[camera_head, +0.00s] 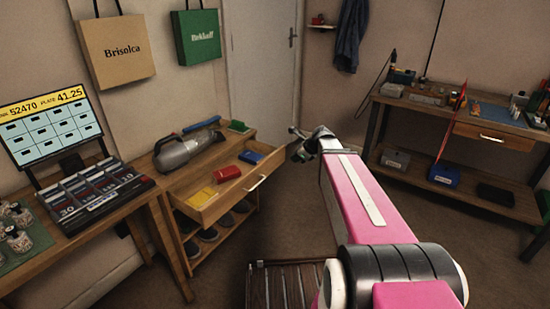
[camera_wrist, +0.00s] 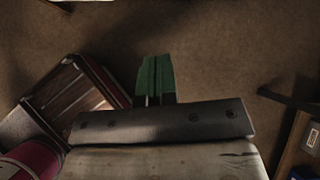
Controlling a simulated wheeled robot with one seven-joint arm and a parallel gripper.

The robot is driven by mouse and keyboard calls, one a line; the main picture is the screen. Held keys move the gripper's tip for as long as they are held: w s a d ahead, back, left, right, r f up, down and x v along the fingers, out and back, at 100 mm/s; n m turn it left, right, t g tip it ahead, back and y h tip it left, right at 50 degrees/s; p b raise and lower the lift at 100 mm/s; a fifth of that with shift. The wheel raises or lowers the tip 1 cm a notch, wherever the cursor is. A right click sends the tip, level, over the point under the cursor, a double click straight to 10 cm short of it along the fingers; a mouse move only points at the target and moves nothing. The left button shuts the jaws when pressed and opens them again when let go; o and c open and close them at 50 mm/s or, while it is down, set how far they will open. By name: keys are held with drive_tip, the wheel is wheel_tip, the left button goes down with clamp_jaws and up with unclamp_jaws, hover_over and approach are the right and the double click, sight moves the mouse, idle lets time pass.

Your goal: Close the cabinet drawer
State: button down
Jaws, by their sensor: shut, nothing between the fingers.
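The wooden cabinet (camera_head: 180,212) stands left of centre in the head view. Its drawer (camera_head: 212,212) is pulled open, with a pale bar handle (camera_head: 257,187) on its front. A red item (camera_head: 228,173), a blue item (camera_head: 251,156) and a yellow item (camera_head: 200,198) lie in the drawer. My gripper (camera_head: 299,152) is in the air to the right of the drawer front, apart from the handle. In the wrist view its green fingers (camera_wrist: 155,80) are together and empty, above bare floor. The drawer cannot be made out in the wrist view.
A grey handheld vacuum (camera_head: 187,150) lies on the cabinet top. Shoes (camera_head: 208,234) sit on the lower shelf. A workbench (camera_head: 470,121) with tools stands at right, with its own drawer (camera_head: 493,137). The floor (camera_head: 290,215) between cabinet and arm looks clear.

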sight(270, 159)
drive_tip(key=w+a+f+m, duration=0.1)
drive_tip(key=w+a, duration=0.1)
drive_tip(key=w+a+f+m, duration=0.1)
drive_tip(key=w+a+f, duration=0.1)
drive_tip(key=w+a, duration=0.1)
drive_tip(key=w+a+f, duration=0.2)
drive_tip(key=w, duration=0.1)
drive_tip(key=shift+w+a+f+m+t+y, duration=0.1)
drive_tip(key=shift+w+a+m+t+y, duration=0.1)
drive_tip(key=shift+a+m+t+y, duration=0.15)
drive_tip(key=shift+w+a, duration=0.3)
drive_tip(key=shift+a, duration=0.2)
